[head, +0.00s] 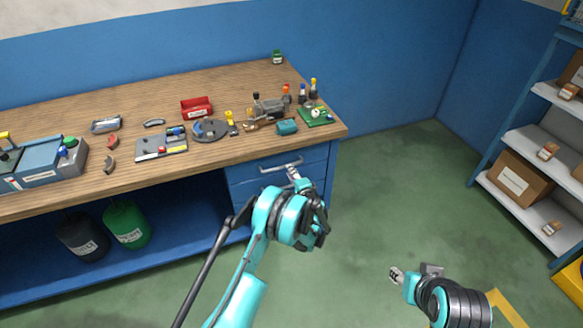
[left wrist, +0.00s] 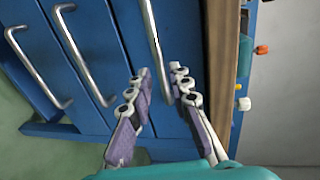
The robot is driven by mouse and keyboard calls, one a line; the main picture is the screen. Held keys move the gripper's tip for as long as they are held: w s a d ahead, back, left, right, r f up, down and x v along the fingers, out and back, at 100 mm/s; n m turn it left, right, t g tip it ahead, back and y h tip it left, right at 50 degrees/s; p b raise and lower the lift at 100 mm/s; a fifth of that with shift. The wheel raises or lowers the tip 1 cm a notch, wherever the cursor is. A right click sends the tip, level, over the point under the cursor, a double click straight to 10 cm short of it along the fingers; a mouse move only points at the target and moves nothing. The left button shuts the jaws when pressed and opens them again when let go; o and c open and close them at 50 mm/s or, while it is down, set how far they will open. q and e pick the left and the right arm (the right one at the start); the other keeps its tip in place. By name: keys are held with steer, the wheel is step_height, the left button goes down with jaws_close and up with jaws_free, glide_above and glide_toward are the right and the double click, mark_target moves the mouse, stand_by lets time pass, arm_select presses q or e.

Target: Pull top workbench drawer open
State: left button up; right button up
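The blue top drawer (head: 245,173) is under the right end of the workbench (head: 100,188), and its front looks flush with the cabinet. Its metal bar handle (head: 272,168) also shows in the left wrist view (left wrist: 155,38). My left gripper (head: 292,172) is at the right part of this handle. In the left wrist view my left gripper (left wrist: 160,85) has its fingers apart, with the bar running between their tips; I cannot tell whether they touch it. My right gripper (head: 396,274) hangs over the floor at lower right, too small to tell its opening.
Lower drawer handles (left wrist: 88,68) lie left of the top one in the left wrist view. Tools, a red bin (head: 197,107) and small bottles stand on the bench. Shelves with boxes (head: 518,178) stand at right. The green floor (head: 390,190) between is clear.

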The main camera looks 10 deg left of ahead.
arm_select(q)
steer(key=b+x, duration=0.1)
steer(key=x, duration=0.4)
steer(key=shift+w+a+f, duration=0.1)
steer(key=shift+w+a, duration=0.1)
steer(key=shift+w, duration=0.05)
jaws_close()
